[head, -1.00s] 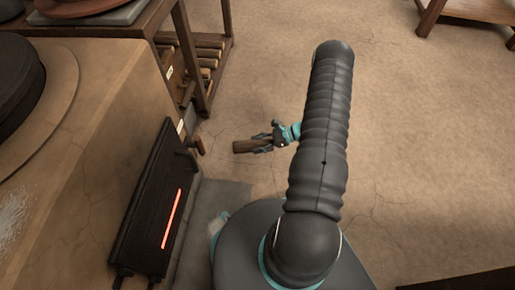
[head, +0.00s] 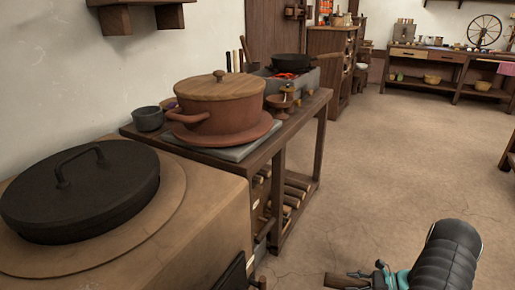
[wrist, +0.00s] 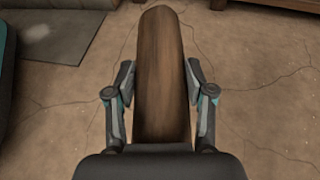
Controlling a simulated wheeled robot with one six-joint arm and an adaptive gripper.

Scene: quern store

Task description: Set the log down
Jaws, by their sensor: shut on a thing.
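The log (wrist: 160,70) is a brown piece of wood held between the two fingers of my gripper (wrist: 160,105) in the wrist view. It points away from the wrist, with floor seen beyond it. In the head view, the log (head: 345,281) shows at the bottom edge, with my gripper (head: 381,277) shut on its right end. The lower part of my gripper is cut off by the frame. How high the log is above the floor I cannot tell.
A wooden table (head: 316,115) bears a lidded clay pot (head: 218,108); its lower shelf holds several logs (head: 293,195). A stove with a black lid (head: 80,190) stands at the left. The floor (head: 400,170) right of the table is clear.

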